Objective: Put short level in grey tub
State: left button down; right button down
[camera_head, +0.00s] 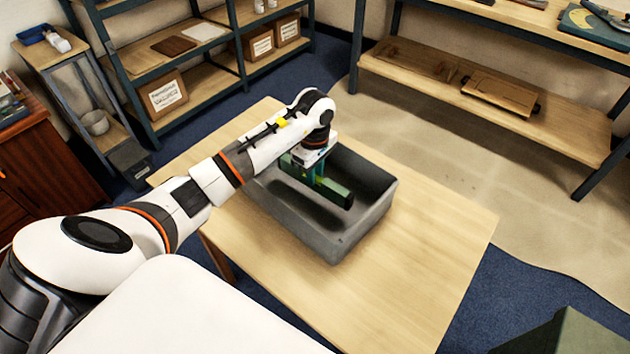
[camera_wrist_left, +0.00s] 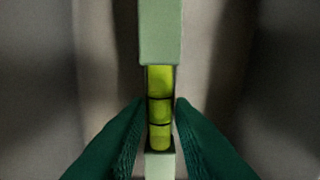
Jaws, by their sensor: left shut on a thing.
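The short level (camera_head: 334,190) is a green bar held inside the opening of the grey tub (camera_head: 345,240) in the head view. In the left wrist view the level (camera_wrist_left: 160,35) is pale green with a yellow-green vial, and runs up the middle of the picture. My left gripper (camera_head: 316,184) is shut on it. Its dark green fingers show on both sides of the level in the left wrist view (camera_wrist_left: 159,125). I cannot tell whether the level touches the tub floor. My right gripper is not in view.
The tub stands on a light wooden table (camera_head: 430,250) with clear room at the front and right. A metal shelf unit (camera_head: 225,75) with boxes stands at the back left. A workbench (camera_head: 490,100) stands at the back right.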

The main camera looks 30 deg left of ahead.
pick_arm(q)
notch_tip(320, 180, down, 4)
jog(key=shift+r+p, duration=0.1)
jog(key=shift+p, duration=0.2)
jog(key=shift+f, duration=0.2)
jog(key=c, duration=1.3)
grip_release()
jog(key=shift+o, duration=0.2)
